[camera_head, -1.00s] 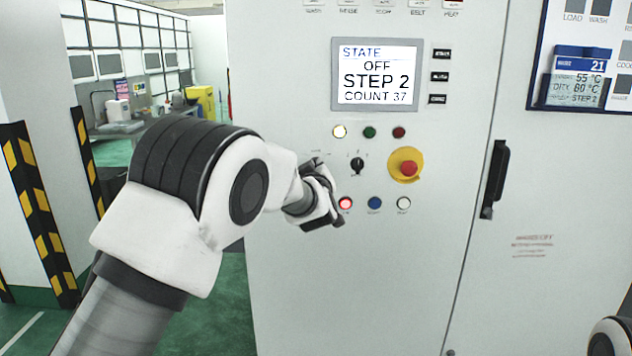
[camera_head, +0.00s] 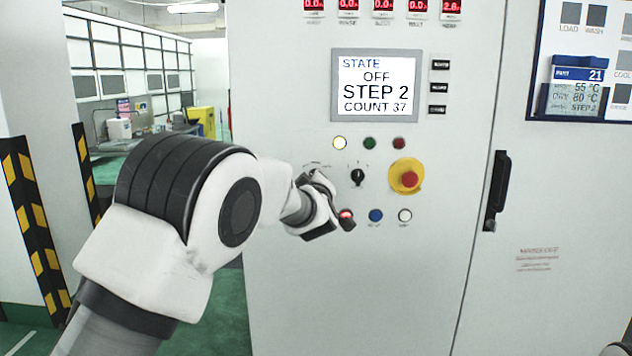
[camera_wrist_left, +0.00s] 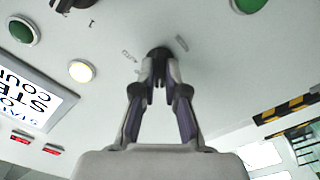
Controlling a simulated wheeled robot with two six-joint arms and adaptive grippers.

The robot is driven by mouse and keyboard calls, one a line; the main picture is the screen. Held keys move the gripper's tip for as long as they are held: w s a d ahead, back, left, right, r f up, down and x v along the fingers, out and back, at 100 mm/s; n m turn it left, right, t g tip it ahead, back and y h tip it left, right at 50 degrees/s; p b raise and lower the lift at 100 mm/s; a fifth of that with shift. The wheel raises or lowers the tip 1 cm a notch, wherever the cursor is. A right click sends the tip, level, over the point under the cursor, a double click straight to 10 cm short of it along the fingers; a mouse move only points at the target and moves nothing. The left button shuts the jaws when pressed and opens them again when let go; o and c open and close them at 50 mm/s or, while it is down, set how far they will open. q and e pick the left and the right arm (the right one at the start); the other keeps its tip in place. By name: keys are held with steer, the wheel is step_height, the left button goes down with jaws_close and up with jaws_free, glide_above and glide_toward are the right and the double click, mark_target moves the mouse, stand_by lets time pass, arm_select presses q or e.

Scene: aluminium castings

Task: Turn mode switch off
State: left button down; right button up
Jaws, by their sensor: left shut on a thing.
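My left gripper (camera_head: 322,192) is at the grey control cabinet, left of a black selector knob (camera_head: 357,176). In the left wrist view my left gripper (camera_wrist_left: 159,80) is shut on another black knob (camera_wrist_left: 158,52), with small labels on both sides. This gripped knob looks like the mode switch, but its label is too small to read, and its pointer is hidden between the fingers. In the head view the gripper hides it. The screen (camera_head: 375,84) reads STATE OFF, STEP 2, COUNT 37. My right gripper is not in view.
A red emergency button on a yellow base (camera_head: 405,177) sits to the right. A lit red button (camera_head: 345,214) is partly covered by my gripper; blue (camera_head: 376,215) and white (camera_head: 404,215) buttons lie beside it. A black door handle (camera_head: 497,190) is farther right.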

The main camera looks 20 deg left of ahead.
arm_select(q)
steer(key=c, duration=1.2)
jaws_free()
steer(key=shift+s, duration=0.1)
steer(key=v, duration=1.2)
